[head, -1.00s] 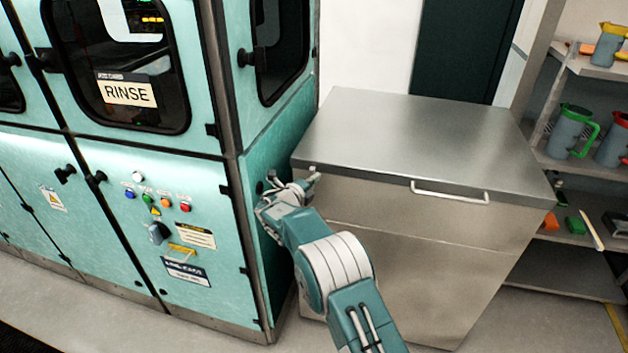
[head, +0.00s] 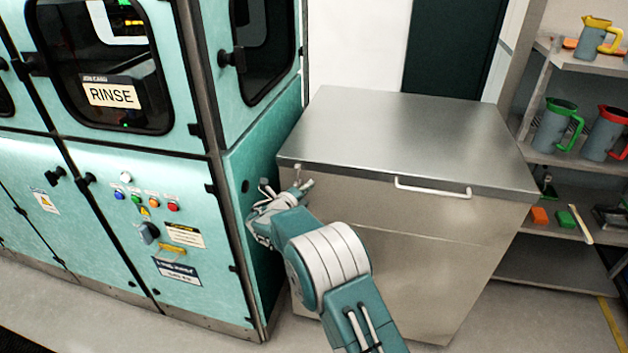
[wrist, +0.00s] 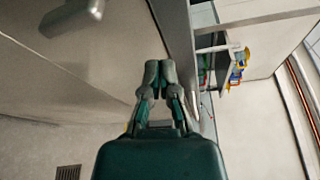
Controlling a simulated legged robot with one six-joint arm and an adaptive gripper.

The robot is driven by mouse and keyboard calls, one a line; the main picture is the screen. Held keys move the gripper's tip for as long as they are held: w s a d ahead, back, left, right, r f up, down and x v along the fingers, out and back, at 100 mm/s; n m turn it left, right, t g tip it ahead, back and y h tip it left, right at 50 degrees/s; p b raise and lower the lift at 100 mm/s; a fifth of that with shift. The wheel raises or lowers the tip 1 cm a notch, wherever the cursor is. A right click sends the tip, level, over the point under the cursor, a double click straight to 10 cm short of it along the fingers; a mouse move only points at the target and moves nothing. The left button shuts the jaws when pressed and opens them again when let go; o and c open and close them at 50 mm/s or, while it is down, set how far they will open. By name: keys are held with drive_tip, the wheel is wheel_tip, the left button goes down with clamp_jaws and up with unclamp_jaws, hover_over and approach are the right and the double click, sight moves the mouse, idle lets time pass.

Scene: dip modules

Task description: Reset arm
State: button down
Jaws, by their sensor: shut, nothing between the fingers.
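My arm reaches up from the bottom of the head view, with my gripper (head: 303,187) near the front left corner of the steel cabinet (head: 400,141). In the wrist view my gripper (wrist: 157,75) has its two fingertips together and holds nothing. In the head view the gripper is small and partly behind my own wrist. I cannot tell from the pictures whether it touches the cabinet.
A teal machine with a RINSE label (head: 110,95) stands close on the left. The cabinet has a white handle (head: 433,187) on its front. Shelves at right hold a green-rimmed jug (head: 556,125), a red-rimmed jug (head: 604,135) and a yellow-rimmed jug (head: 594,40). Floor is clear at lower right.

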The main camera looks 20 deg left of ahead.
drive_tip(key=s+a, duration=0.4)
drive_tip(key=s+d+r+m+g+h, duration=0.1)
drive_tip(key=s+d+r+m+g, duration=0.3)
drive_tip(key=d+m, duration=0.5)
drive_tip(key=s+d+r+m+g, duration=0.2)
drive_tip(key=s+d+r+m, duration=0.3)
drive_tip(key=d, duration=0.7)
drive_tip(key=s+d+r+m+g+h, duration=0.1)
drive_tip(key=s+d+r+m+g, duration=0.2)
drive_tip(key=d+r+m, duration=0.5)
drive_tip(key=s+d+m+y, duration=0.3)
drive_tip(key=s+d+m, duration=0.1)
drive_tip(key=s+m, duration=0.8)
drive_tip(key=s+d+f+m+g+y, duration=0.1)
drive_tip(key=s+d+m+y, duration=0.3)
drive_tip(key=s+m, duration=0.9)
drive_tip(key=shift+s+d+m+y, duration=0.3)
drive_tip(key=shift+s+d, duration=0.4)
drive_tip(key=shift+s, duration=0.1)
